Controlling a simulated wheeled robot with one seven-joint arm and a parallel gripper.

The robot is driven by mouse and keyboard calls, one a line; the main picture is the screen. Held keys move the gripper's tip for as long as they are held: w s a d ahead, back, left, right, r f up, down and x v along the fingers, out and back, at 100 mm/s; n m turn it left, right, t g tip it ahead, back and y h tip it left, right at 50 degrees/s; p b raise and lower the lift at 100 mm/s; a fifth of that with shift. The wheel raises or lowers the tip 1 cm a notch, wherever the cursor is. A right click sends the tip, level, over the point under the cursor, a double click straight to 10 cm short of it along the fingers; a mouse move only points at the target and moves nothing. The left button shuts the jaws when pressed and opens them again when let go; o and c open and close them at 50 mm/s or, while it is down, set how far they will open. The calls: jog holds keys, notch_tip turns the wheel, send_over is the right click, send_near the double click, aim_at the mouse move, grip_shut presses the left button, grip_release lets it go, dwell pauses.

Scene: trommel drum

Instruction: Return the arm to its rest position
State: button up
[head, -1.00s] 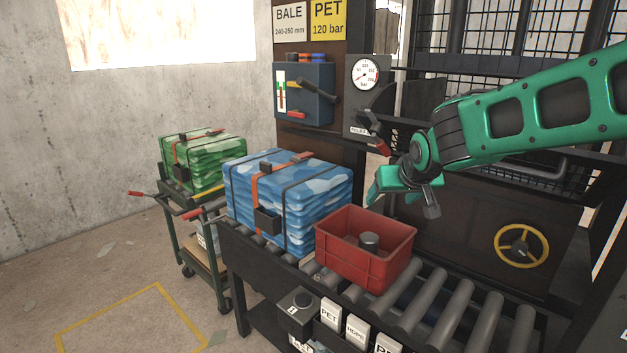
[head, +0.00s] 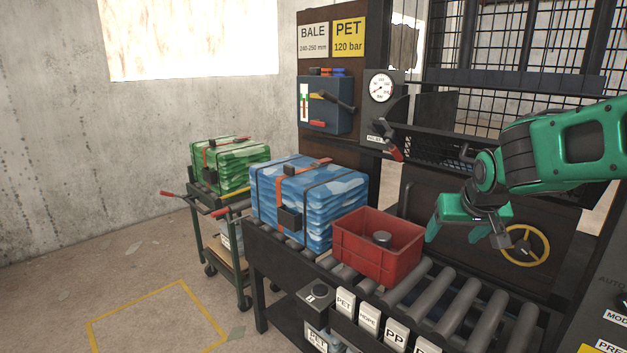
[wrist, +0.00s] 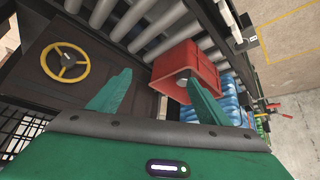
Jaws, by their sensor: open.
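My gripper (head: 452,236) is at the right in the head view, its green fingers apart with nothing between them. It hangs just right of a red crate (head: 354,255) on the roller conveyor and seems clear of it. In the wrist view my gripper (wrist: 158,108) shows two spread green fingers, and the red crate (wrist: 187,57) lies beyond them. A grey round object (head: 382,238) sits inside the crate. My green arm reaches in from the right edge.
A strapped blue bale (head: 335,205) sits on the rollers left of the crate. A green bale (head: 235,155) rests on a cart (head: 243,273). A yellow handwheel (head: 525,246) and a dark press panel stand behind my gripper. Open floor lies at front left.

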jog(key=s+d+f+m+g, duration=0.25)
jog(key=s+d, duration=0.55)
jog(key=s, duration=0.7)
jog(key=s+f+m+g, duration=0.1)
jog(key=s+f+g, duration=0.1)
jog(key=s, duration=0.7)
jog(key=s+d+f+m+g+y, duration=0.1)
jog(key=s+f+g, duration=0.1)
jog(key=s, duration=0.7)
jog(key=shift+f, duration=0.25)
jog(key=shift+w+d+m+g, duration=0.1)
jog(key=shift+w+m+g, duration=0.15)
jog(key=shift+g, duration=0.1)
jog(key=shift+w+f, duration=0.25)
jog(key=shift+w, duration=0.2)
